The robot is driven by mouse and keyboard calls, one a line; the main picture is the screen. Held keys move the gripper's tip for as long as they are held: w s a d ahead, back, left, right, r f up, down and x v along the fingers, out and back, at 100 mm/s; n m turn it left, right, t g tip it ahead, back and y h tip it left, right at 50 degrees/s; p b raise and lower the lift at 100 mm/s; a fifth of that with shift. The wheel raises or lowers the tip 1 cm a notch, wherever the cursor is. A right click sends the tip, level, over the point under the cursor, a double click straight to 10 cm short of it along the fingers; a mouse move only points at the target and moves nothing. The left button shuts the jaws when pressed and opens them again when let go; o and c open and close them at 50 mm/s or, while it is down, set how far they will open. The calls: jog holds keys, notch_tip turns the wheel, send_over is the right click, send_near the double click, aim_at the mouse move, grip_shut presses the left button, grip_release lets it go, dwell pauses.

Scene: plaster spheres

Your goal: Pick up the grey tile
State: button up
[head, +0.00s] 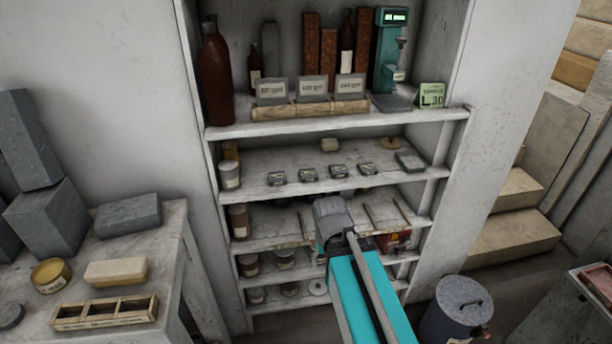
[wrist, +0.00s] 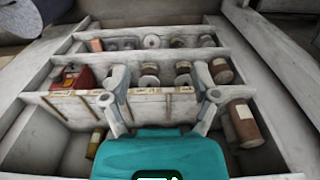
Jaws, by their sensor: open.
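A flat grey slab with a pale rim, which looks like the grey tile (head: 410,161), lies at the right end of the second shelf from the top in the head view. I cannot make it out in the wrist view. My gripper (wrist: 164,98) is open in the wrist view, its two fingers spread with nothing held between them. It faces the lower shelves, where jars show beyond the fingers. In the head view my arm reaches in front of the lower shelves, below and left of the slab, and its fingers are hidden.
Several small grey blocks (head: 307,175) line the second shelf's front. The upper shelf (head: 240,127) carries bottles, cards and a teal device (head: 390,50). A red box (head: 398,240) and jars stand lower. A lidded bin (head: 457,312) stands at lower right. A bench (head: 180,240) is left.

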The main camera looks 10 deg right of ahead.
aim_at(308, 174)
jog(key=shift+o, duration=0.6)
jog(key=w+r+t+p, duration=0.2)
jog(key=w+r+p, duration=0.2)
jog(key=w, duration=0.4)
jog(key=w+r+t+p, duration=0.2)
jog(key=w+r+p, duration=0.2)
jog(key=w+r, duration=0.2)
jog(key=w+d+r+t+p, duration=0.1)
jog(key=w+r+p, duration=0.3)
jog(key=w, duration=0.7)
jog(key=shift+r+t+p, duration=0.4)
jog(key=shift+r+t, duration=0.1)
jog(key=shift+r, duration=0.25)
jog(key=shift+f, duration=0.15)
jog(key=shift+b+x, duration=1.05)
jog(key=shift+b, duration=0.05)
jog(key=shift+w+f, duration=0.1)
jog(key=shift+b+x, duration=2.2)
jog(key=shift+x, duration=0.25)
jog(key=shift+a, duration=0.15)
jog(key=c, duration=1.1)
jog(key=shift+o, duration=0.2)
